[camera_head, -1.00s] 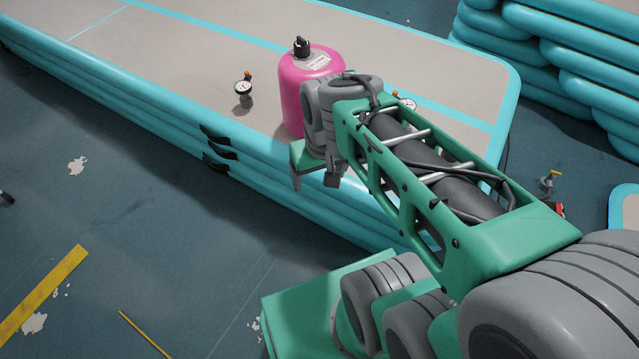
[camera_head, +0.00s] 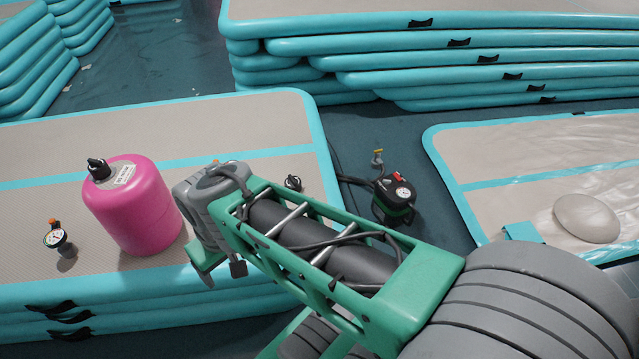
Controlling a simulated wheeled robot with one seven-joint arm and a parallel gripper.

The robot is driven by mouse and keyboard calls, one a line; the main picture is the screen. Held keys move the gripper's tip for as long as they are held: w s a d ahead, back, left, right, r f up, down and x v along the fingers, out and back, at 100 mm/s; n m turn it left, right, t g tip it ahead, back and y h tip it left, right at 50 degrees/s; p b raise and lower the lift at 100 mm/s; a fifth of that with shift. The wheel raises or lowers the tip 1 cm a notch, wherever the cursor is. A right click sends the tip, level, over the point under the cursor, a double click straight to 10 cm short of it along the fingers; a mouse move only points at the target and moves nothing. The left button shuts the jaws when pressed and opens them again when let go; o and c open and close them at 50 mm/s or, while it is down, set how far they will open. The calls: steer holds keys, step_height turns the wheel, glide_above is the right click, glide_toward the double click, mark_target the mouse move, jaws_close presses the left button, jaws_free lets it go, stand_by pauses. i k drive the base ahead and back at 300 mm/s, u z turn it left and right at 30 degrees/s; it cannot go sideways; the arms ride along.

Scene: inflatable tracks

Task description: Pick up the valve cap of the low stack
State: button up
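The low stack of mats (camera_head: 60,290), teal-edged with a grey top, lies at the left. A small black knob-like piece (camera_head: 293,182) stands on its top near the right end; it may be the valve cap, but it is too small to be sure. My gripper (camera_head: 219,275) hangs at the arm's end over the stack's near edge, left of and nearer than that piece. My arm hides part of the stack top. The fingertips are partly hidden, so their opening is unclear.
A pink canister (camera_head: 135,210) and a gauge (camera_head: 57,238) stand on the stack, left of my arm. Tall mats (camera_head: 440,60) lie behind; a mat with a pale dome (camera_head: 587,218) lies right.

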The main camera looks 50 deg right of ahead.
mark_target(292, 182)
steer(key=z, duration=1.15)
